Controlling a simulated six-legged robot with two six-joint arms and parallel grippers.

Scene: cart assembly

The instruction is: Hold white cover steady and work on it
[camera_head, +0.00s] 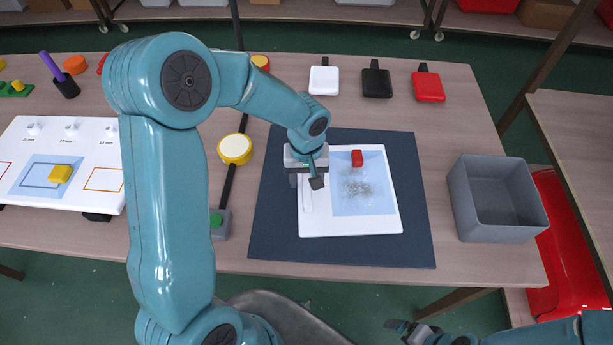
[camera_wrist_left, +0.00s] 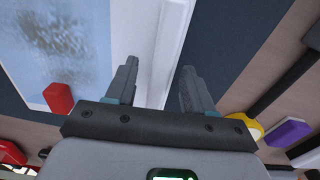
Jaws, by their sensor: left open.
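The white cover (camera_head: 350,228) lies flat on a dark mat (camera_head: 275,235) in the middle of the table. It has a light blue panel with a grey smudged patch (camera_head: 362,189) and a small red block (camera_head: 357,158) near its far edge. My left gripper (camera_head: 306,182) is over the cover's left edge. In the left wrist view its two fingers (camera_wrist_left: 155,90) are open, with the cover's edge (camera_wrist_left: 165,45) between or below them; contact cannot be told. My right gripper (camera_head: 408,329) is low at the front, off the table, and its jaws are too small to read.
A grey bin (camera_head: 477,233) stands on the right. White (camera_head: 323,80), black (camera_head: 377,82) and red (camera_head: 428,86) paddles lie at the back.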

